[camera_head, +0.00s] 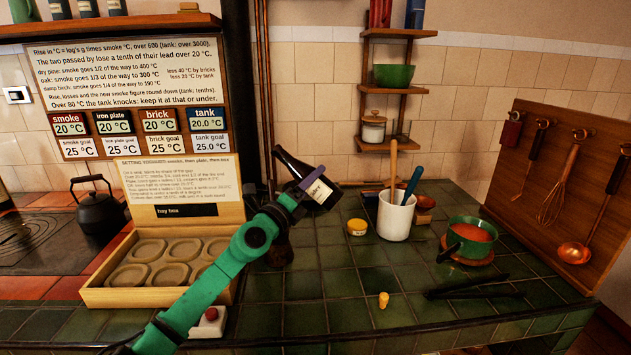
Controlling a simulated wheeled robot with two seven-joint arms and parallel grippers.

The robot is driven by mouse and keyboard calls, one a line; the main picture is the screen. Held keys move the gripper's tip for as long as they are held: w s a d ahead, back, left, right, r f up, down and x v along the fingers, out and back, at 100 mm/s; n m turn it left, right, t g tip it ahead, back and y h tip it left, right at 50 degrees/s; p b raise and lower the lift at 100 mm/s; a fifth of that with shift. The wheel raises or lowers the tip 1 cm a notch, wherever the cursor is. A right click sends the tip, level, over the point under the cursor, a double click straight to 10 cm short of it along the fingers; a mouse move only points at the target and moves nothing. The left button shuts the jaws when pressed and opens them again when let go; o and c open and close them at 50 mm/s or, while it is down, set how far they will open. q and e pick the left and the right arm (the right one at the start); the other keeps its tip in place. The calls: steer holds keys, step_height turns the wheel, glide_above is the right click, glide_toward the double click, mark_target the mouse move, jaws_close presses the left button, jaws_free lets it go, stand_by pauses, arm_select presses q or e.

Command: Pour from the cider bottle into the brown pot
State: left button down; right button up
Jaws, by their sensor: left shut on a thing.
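The cider bottle (320,190) is dark with a pale label. It is held above the counter, tilted, its neck to the upper left and its base to the lower right. My left gripper (301,192), on the green arm from the lower left, is shut on it. A dark brown vessel (281,253), which looks like the brown pot, stands on the tiles below the bottle, partly hidden behind my arm; its mouth is hard to make out. No stream of liquid shows. My right gripper is not in view.
A yellow cork (383,299) and black tongs (480,290) lie on the green tiles. A wooden mould box (160,270) is left. The front middle is mostly clear.

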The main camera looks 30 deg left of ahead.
mark_target(317, 193)
arm_select(q)
step_height(317, 193, down, 2)
steer(key=shift+w+f+b, duration=0.1)
steer(key=shift+f+b, duration=0.05)
steer(key=shift+b, duration=0.65)
steer(key=shift+w, duration=0.2)
steer(key=r+n+p, duration=0.2)
steer(key=p, duration=0.1)
steer(key=shift+s+d+r+p, duration=0.1)
steer(key=shift+d+p, duration=0.15)
steer(key=shift+p, duration=0.05)
steer(key=shift+d+r+n+y+p, duration=0.1)
steer(key=shift+r+n+y+p, duration=0.2)
steer(key=shift+y+p, duration=0.1)
steer(key=shift+d+r+n+y+p, duration=0.2)
steer(key=shift+r+n+y+p, duration=0.15)
steer(key=shift+n+p, duration=0.6)
steer(key=shift+f+b, duration=0.25)
steer(key=shift+b, duration=0.1)
step_height(317, 193, down, 4)
steer(key=b, duration=0.4)
steer(key=shift+d+n, duration=0.1)
steer(key=shift+n, duration=0.15)
steer(key=shift+r+n+y+p, duration=0.2)
steer(key=shift+n+y+p, duration=0.15)
steer(key=shift+n+p, duration=0.3)
steer(key=shift+n, duration=0.65)
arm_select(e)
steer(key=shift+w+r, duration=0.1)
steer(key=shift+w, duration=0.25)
